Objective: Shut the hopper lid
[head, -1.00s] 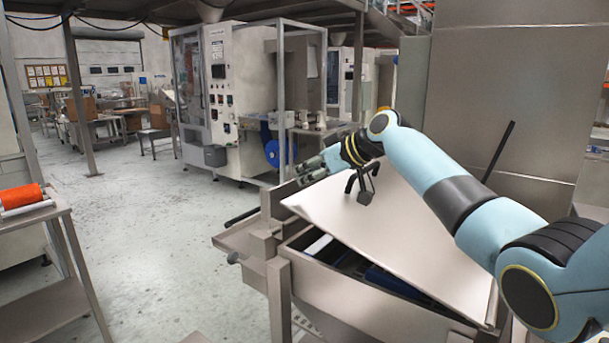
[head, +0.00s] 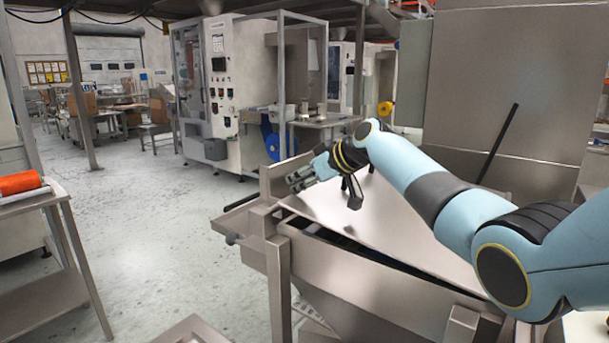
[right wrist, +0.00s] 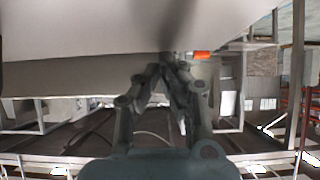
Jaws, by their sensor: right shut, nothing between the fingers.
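The hopper lid (head: 400,222) is a flat pale metal plate, tilted a little over the hopper (head: 370,297). A narrow dark gap shows between its front edge and the hopper rim; the inside is mostly hidden. My right gripper (head: 298,180) is shut and empty at the lid's far left corner. The dark handle-like part (head: 354,196) stands beside my wrist, over the lid. In the right wrist view the closed fingers (right wrist: 172,62) meet near a broad pale surface, apparently the lid (right wrist: 110,25); contact cannot be told. My left gripper is out of view.
A steel post (head: 279,285) stands at the hopper's left corner. A tall metal panel (head: 510,90) rises behind it. A cart with an orange roll (head: 20,183) stands at the left. The floor (head: 165,235) between is clear.

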